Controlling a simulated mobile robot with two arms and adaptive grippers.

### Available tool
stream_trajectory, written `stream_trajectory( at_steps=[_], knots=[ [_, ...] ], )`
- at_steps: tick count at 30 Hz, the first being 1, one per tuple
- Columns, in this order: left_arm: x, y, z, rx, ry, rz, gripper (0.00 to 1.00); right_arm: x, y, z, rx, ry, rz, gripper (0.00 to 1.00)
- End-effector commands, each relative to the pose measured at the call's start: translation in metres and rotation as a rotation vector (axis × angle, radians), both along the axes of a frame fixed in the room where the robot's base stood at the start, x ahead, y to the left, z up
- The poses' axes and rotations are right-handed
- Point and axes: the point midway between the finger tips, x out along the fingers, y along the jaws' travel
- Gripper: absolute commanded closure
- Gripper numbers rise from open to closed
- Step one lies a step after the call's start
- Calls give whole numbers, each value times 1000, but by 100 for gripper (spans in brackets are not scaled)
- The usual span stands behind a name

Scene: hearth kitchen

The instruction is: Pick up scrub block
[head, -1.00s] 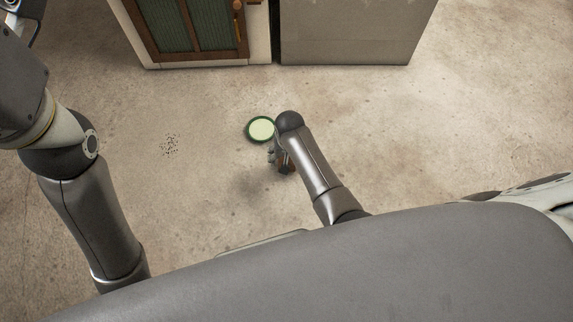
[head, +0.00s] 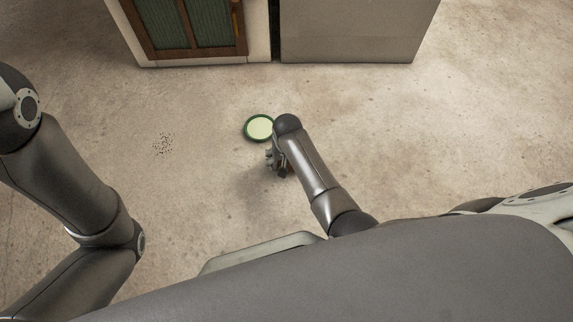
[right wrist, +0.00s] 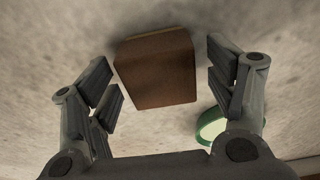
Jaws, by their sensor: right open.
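The scrub block, a brown block (right wrist: 157,72), shows in the right wrist view on the pale floor. It lies ahead of and between the spread fingers of my right gripper (right wrist: 172,92), with a gap to the fingers on both sides. My right gripper is open and empty. In the head view, my right gripper (head: 275,160) is low over the floor, partly under its own arm. The block is not clearly visible there, hidden by the gripper and arm. My left gripper is outside the head view; only its arm links show at the left.
A round green-rimmed dish (head: 259,127) lies on the floor close to my right gripper; it also shows in the right wrist view (right wrist: 212,124). Dark specks (head: 163,144) are scattered to the left. A cabinet (head: 195,30) and a grey unit (head: 350,30) stand at the back.

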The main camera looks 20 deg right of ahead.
Motion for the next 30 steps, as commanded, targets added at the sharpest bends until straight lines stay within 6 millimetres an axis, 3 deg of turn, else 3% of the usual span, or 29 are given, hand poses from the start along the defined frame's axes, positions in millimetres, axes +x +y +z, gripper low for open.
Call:
stream_trajectory(
  at_steps=[10, 22, 30],
  knots=[
    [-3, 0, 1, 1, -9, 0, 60, 1, 0, -2, 0, 0, 0, 24],
    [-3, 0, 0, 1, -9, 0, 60, 0, 0, -2, 0, 0, 0, 75],
    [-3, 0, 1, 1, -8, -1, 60, 1, 0, -2, 0, -1, 0, 75]
  ],
)
